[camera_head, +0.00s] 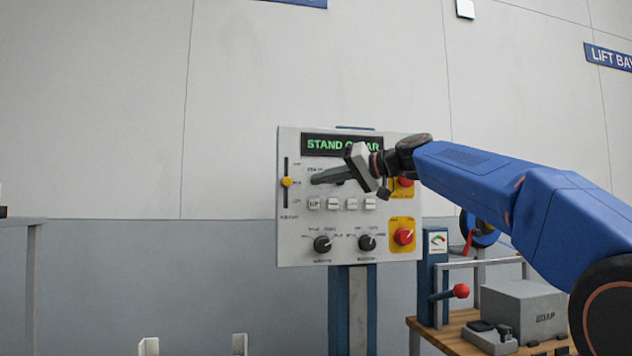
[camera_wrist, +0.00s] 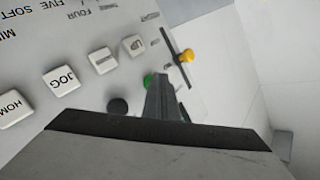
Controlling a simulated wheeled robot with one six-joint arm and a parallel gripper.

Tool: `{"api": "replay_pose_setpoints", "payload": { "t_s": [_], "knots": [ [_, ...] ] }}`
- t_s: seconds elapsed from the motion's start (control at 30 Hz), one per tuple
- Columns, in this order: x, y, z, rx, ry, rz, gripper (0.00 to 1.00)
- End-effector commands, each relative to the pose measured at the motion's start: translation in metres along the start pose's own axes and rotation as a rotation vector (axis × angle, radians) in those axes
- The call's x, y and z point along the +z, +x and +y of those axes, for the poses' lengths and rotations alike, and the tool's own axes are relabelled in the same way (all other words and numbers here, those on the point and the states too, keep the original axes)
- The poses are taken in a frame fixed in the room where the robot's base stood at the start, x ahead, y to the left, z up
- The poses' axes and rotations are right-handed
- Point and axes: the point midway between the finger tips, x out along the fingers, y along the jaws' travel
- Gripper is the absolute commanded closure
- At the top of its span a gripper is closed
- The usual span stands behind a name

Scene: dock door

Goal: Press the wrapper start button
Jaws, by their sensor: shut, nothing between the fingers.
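The control panel (camera_head: 300,255) stands upright on a post, with a lit "STAND CLEAR" display (camera_head: 318,144) partly covered by my arm. My gripper (camera_head: 316,181) is shut and empty, its fingers at the panel's upper left. In the wrist view the fingertips (camera_wrist: 158,80) are in front of a green button (camera_wrist: 148,81), which shows only at its edge. I cannot tell whether they touch it. A black round button (camera_wrist: 117,106) is beside it. No label for the wrapper start is readable; the green button is hidden in the head view.
White push buttons (camera_head: 333,204) run in a row below the fingers. A slider with a yellow knob (camera_head: 287,182) is left of them. Black dials (camera_head: 322,244) and a red button (camera_head: 403,236) are lower. A bench (camera_head: 455,342) with equipment stands at right.

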Motion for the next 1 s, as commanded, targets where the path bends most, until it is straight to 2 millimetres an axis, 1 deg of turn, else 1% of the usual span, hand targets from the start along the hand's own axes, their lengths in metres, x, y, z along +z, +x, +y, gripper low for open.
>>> {"api": "replay_pose_setpoints", "payload": {
  "t_s": [0.4, 0.77, 1.0],
  "knots": [
    [0.008, -0.011, -0.008, 0.0, 0.0, 0.0, 1.0],
    [0.009, -0.013, -0.009, 0.0, 0.0, 0.0, 1.0],
    [0.017, -0.024, -0.017, 0.001, 0.0, 0.0, 1.0]
  ]
}}
